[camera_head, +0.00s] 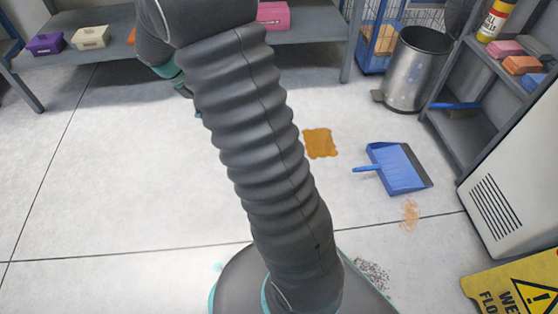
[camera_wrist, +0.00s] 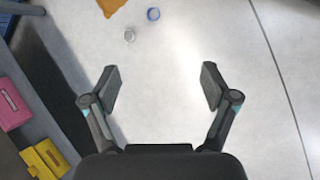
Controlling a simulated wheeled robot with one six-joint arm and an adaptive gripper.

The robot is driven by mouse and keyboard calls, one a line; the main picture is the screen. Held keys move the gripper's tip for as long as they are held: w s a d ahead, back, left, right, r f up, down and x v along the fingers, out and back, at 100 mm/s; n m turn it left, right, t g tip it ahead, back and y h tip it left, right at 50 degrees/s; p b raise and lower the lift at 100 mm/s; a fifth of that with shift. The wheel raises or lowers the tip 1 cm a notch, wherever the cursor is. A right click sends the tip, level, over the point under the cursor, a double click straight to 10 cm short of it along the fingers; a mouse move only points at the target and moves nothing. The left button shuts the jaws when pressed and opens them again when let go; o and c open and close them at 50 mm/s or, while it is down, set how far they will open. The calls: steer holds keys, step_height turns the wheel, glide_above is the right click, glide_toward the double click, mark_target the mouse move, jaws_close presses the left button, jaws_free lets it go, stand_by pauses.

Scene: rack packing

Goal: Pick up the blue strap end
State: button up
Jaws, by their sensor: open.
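In the head view my arm blocks the sight of the gripper's fingers, and I cannot make out the strap end there.
An orange-brown patch (camera_head: 320,143) and a blue dustpan (camera_head: 397,168) are on the floor. A shelf with a pink box (camera_wrist: 12,103) and a yellow box (camera_wrist: 45,158) stands left in the wrist view. A metal bin (camera_head: 417,70) stands at back right.

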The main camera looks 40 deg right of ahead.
steer(key=w+d+f+n+g+h, duration=0.1)
steer(key=w+d+f+n, duration=0.15)
steer(key=f, duration=0.55)
steer(key=w+d+f+n+g+h, duration=0.1)
steer(key=w+d+f+g+h, duration=0.2)
steer(key=f, duration=0.6)
steer(key=d+f+n, duration=0.1)
steer(key=f, duration=0.5)
steer(key=s+d+f+n+h, duration=0.1)
steer(key=f, duration=0.6)
steer(key=d+f+n+h+p, duration=0.1)
steer(key=d+f, duration=0.1)
steer(key=f, duration=0.4)
steer(key=shift+s+f+g, duration=0.15)
steer(key=shift+g, duration=0.15)
steer(key=shift+s+d+f, duration=0.15)
steer(key=shift+f, duration=0.2)
steer(key=x, duration=0.8)
steer(key=shift+s+d, duration=0.1)
steer(key=shift+d, duration=0.1)
steer(key=shift+s+x, duration=0.2)
steer(key=shift+x, duration=2.4)
steer(key=shift+a+r, duration=0.1)
steer(key=c, duration=0.9)
